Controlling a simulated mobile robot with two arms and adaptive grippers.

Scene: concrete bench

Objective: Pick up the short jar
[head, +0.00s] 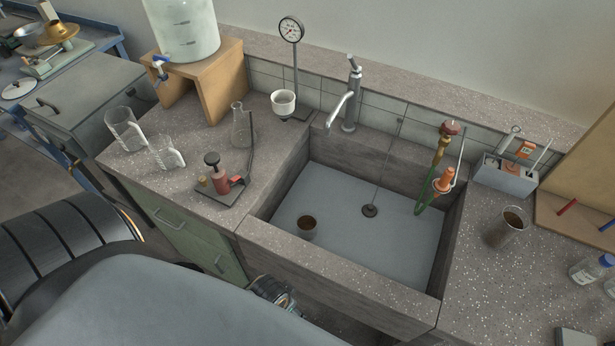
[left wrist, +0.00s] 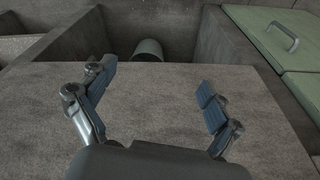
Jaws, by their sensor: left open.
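A small, low jar with brown contents (head: 307,228) stands upright on the floor of the sink (head: 345,240), near its left wall. A taller clear jar, also with brown contents (head: 507,228), stands on the bench to the right of the sink. My left gripper (left wrist: 156,80) is open in the left wrist view, its blue-padded fingers wide apart with nothing between them. Its fingers cannot be made out in the head view. A dark rounded object (left wrist: 148,50) lies beyond the fingers; I cannot tell what it is. My right gripper is in neither view.
A tap (head: 350,95) and a green hose (head: 430,185) hang over the sink. Glass beakers (head: 122,130), a flask (head: 241,128) and a small stand (head: 222,188) crowd the left bench. A green cabinet door (left wrist: 290,40) shows in the left wrist view.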

